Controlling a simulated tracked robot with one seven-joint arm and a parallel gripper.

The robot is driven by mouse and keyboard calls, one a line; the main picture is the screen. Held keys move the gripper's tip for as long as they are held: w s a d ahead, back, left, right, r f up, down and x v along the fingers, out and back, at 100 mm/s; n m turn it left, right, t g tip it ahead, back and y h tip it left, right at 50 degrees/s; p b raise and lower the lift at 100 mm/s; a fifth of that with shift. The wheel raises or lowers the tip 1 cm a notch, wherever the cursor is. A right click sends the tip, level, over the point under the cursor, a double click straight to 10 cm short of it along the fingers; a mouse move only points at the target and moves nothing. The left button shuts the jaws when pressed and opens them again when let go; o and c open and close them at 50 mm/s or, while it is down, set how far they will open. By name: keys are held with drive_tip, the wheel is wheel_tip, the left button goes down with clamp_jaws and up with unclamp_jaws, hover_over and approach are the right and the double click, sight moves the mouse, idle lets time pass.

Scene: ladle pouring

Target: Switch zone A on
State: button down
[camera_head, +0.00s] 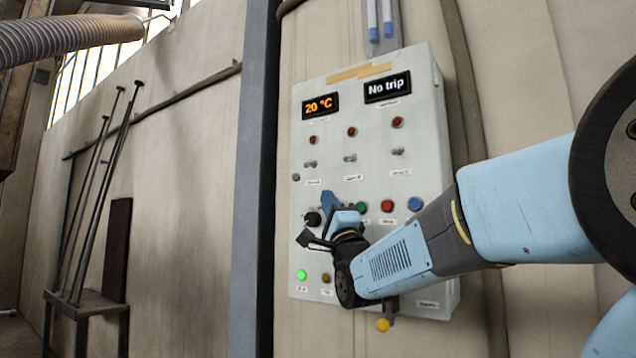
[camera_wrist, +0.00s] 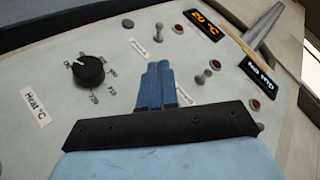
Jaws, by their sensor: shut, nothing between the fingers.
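The grey control panel (camera_head: 375,215) has a row of three small toggle switches with labels under them. The left one, the zone A switch (camera_head: 310,164), sits below a dark red lamp (camera_head: 313,140); its label is too small to read surely. The switch also shows at the top of the wrist view (camera_wrist: 159,31). I cannot tell which way its lever is set. My gripper (camera_head: 327,197) is shut and empty, in front of the panel below that switch, near the black knob. In the wrist view its blue fingertips (camera_wrist: 157,67) point toward the switch row, apart from the zone A switch.
The black knob (camera_wrist: 88,70) is labelled Heat °C. Red (camera_head: 387,206) and blue (camera_head: 414,204) buttons sit right of my gripper. A green lamp (camera_head: 301,275) is lit. Rods lean on a stand (camera_head: 85,300) at left.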

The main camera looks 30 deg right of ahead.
sight(310, 165)
drive_tip(key=n+y, duration=0.2)
drive_tip(key=y, duration=0.1)
drive_tip(key=shift+d+f+n, duration=0.1)
drive_tip(key=shift+f+n, duration=0.2)
drive_tip(key=shift+w, duration=0.1)
drive_tip(key=x, duration=1)
drive_tip(key=shift+r, duration=0.15)
